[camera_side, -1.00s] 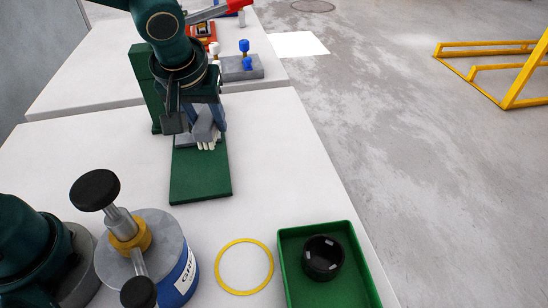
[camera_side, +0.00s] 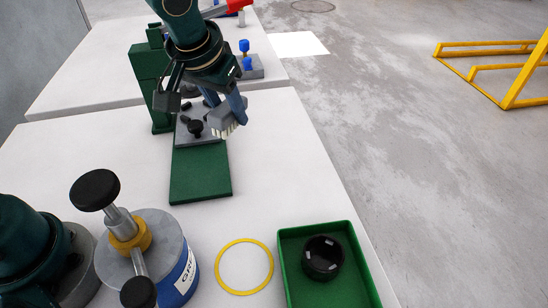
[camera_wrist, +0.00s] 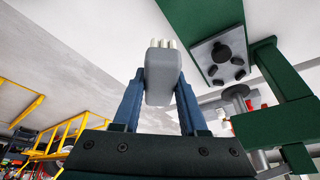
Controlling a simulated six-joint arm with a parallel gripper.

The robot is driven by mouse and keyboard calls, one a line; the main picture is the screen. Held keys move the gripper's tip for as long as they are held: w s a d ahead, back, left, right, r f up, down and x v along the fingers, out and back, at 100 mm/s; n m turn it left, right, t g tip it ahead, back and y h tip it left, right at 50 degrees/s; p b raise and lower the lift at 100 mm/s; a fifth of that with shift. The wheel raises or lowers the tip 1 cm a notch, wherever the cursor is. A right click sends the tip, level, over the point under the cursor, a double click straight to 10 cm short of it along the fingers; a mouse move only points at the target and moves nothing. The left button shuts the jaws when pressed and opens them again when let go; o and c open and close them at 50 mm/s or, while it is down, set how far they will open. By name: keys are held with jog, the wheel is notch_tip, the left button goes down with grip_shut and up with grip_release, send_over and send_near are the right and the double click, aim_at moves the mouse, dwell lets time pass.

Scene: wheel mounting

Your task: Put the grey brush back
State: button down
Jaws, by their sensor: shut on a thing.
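The grey brush (camera_side: 227,121) with white bristles is held in my gripper (camera_side: 222,106). It hangs tilted, bristles down, just right of the stand's grey plate in the side view. In the wrist view the brush (camera_wrist: 162,75) sits between the two blue fingers of my gripper (camera_wrist: 160,88), its pale bristles pointing away. The grey plate (camera_side: 192,138) with black knobs lies on the green stand (camera_side: 200,178); it also shows in the wrist view (camera_wrist: 203,53). The brush looks clear of the plate.
A grease can (camera_side: 170,252) stands at the front left. A yellow ring (camera_side: 221,272) lies on the white table beside it. A green tray (camera_side: 285,270) holding a black round part (camera_side: 323,258) sits at the front right. The table right of the stand is clear.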

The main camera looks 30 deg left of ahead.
aim_at(243, 97)
jog(key=w, duration=0.1)
jog(key=w+m, duration=0.1)
jog(key=w, duration=0.1)
jog(key=shift+d+r+h, duration=0.15)
jog(key=shift+r+h, duration=0.2)
jog(key=shift+h, duration=0.05)
jog(key=shift+w+d+f, duration=0.1)
jog(key=shift+w+f, duration=0.05)
jog(key=shift+f, duration=0.1)
jog(key=d+f, duration=0.2)
jog(key=d, duration=0.1)
jog(key=d+f, duration=0.2)
jog(key=d, duration=0.2)
jog(key=d+f, duration=0.2)
jog(key=d, duration=0.2)
jog(key=shift+w+f, duration=0.2)
jog(key=shift+f, duration=2.15)
jog(key=shift+f, duration=0.2)
jog(key=shift+c, duration=2.2)
grip_release()
jog(key=shift+r, duration=0.1)
